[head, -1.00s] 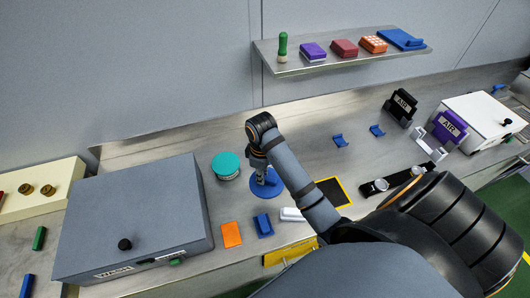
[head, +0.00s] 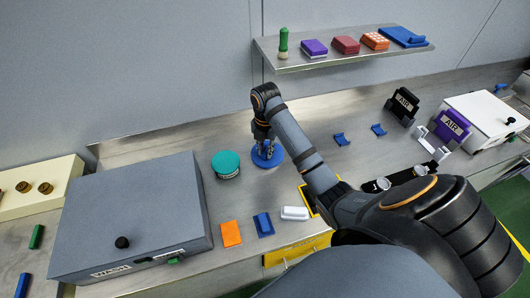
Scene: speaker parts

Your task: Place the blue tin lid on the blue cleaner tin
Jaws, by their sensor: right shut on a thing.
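The blue tin lid (head: 276,160) is a round blue disc in the middle of the head view, just right of a teal-topped round tin (head: 226,163). My right gripper (head: 267,150) points down onto the lid and is shut on it; the fingers cover part of its top. I cannot tell whether the lid is held above the bench or touches something under it. No blue cleaner tin can be told apart from the lid. My left gripper is not in view.
A grey box (head: 135,215) stands at left. An orange block (head: 231,234), a blue holder (head: 263,224) and a white piece (head: 294,213) lie in front. Two blue cradles (head: 341,139) lie right of my forearm. A shelf (head: 340,60) holds several items above the bench.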

